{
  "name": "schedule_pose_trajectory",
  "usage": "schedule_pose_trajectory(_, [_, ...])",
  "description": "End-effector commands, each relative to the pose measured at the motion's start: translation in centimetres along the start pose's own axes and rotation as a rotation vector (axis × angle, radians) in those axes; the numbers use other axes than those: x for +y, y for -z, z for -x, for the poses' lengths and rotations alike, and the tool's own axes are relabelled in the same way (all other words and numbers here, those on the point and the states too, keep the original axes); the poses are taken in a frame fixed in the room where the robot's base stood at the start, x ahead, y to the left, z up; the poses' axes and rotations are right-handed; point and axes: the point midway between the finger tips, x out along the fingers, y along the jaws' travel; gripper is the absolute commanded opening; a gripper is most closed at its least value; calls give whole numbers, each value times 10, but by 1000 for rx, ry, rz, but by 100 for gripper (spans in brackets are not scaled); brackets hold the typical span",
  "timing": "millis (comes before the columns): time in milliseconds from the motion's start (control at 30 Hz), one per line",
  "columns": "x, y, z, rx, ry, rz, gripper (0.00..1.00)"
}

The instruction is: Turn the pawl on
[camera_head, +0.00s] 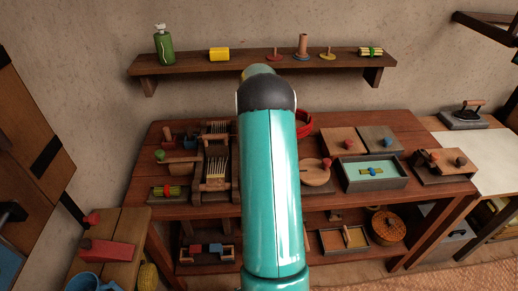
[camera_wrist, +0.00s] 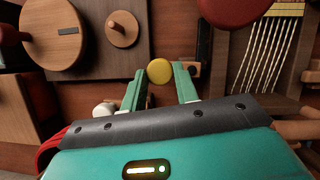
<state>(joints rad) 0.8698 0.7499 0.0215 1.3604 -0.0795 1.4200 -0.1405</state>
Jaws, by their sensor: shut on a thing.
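In the wrist view a round yellow knob (camera_wrist: 159,71) sits between the two green fingers of my gripper (camera_wrist: 161,77), beside the wooden frame of the loom. I take the knob to be part of the pawl; its shaft is hidden. My gripper is shut on this knob. A dark upright bar (camera_wrist: 204,45) and a small wooden block stand just right of the fingertips. The loom (camera_wrist: 268,50) with its pale threads is at right. In the head view the loom (camera_head: 216,160) is just left of my arm, which hides my gripper and the knob.
A wooden disc (camera_wrist: 55,38) and a smaller round knob (camera_wrist: 122,29) are at left in the wrist view. A large red ball (camera_wrist: 232,9) is close at the top. In the head view, boxes, a blue tray (camera_head: 346,183) and a red ring (camera_head: 304,124) crowd the bench.

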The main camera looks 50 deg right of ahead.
Motion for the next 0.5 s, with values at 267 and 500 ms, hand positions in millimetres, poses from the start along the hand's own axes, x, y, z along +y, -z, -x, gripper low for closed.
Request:
schedule_pose_trajectory(267, [0, 3, 1, 1, -27, 62, 7])
schedule_pose_trajectory(500, [0, 3, 1, 1, -29, 68, 7])
